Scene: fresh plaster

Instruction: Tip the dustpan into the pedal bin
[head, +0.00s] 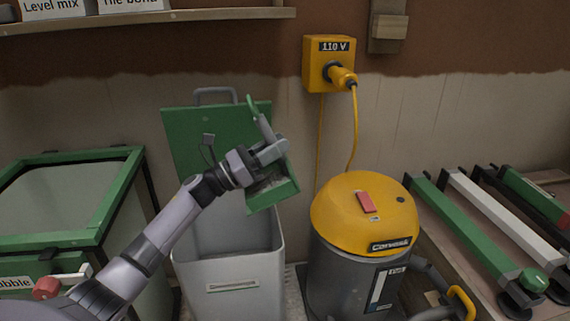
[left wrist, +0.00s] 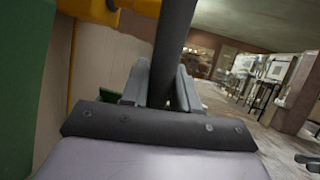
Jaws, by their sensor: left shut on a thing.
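The green dustpan (head: 277,196) is tilted in the head view, above the right side of the bin's opening. Some grey material shows in it, but what it is I cannot tell. My left gripper (head: 268,152) is shut on the dustpan's handle; in the left wrist view the dark handle (left wrist: 172,50) runs up between the fingers (left wrist: 160,88). The grey pedal bin (head: 232,285) stands below with its green lid (head: 190,135) raised against the wall. My right gripper is not in view.
A yellow-topped vacuum (head: 345,212) stands close to the bin's right. A yellow 110 V box (head: 318,75) with a plugged cable is on the wall. A green-framed case (head: 70,240) stands left. Green and white long tools (head: 500,222) lie on a bench at right.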

